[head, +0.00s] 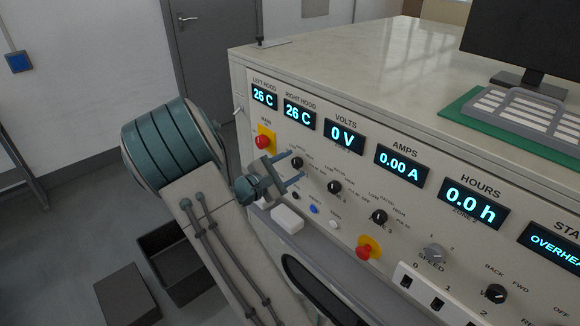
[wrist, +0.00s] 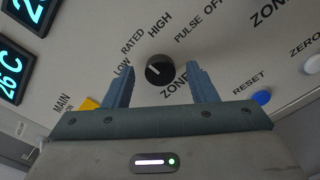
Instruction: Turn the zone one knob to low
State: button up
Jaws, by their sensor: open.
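The black zone one knob (wrist: 160,69) sits on the sloping panel, with LOW, RATED, HIGH, PULSE and OFF printed around it. Its white mark points to the upper left, on the LOW and RATED side; I cannot tell exactly which word it meets. The zone number below it is hidden. In the head view this knob (head: 297,163) is the leftmost of the row. My gripper (wrist: 158,72) is open, with one finger on each side of the knob in the wrist view. Gaps show between the fingers and the knob.
Two similar knobs, the nearer one (head: 334,187) and a farther one (head: 379,216), lie to the right. A blue reset button (wrist: 261,97) is beside the right finger. A red main button (head: 264,142) on yellow is to the left. A red stop button (head: 368,248) sits lower right.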

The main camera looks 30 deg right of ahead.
jog(key=shift+d, duration=0.1)
jog(key=c, duration=1)
jog(key=shift+p, duration=0.35)
jog(key=n+p, duration=0.1)
jog(key=n, duration=0.1)
jog(key=n+p, duration=0.1)
jog(key=p, duration=0.1)
jog(key=shift+r+n, duration=0.2)
jog(key=shift+n, duration=0.2)
jog(key=shift+f+n+p, duration=0.15)
jog(key=shift+n+p, duration=1.7)
jog(key=shift+n, duration=0.05)
jog(key=shift+f, duration=0.1)
jog(key=o, duration=1)
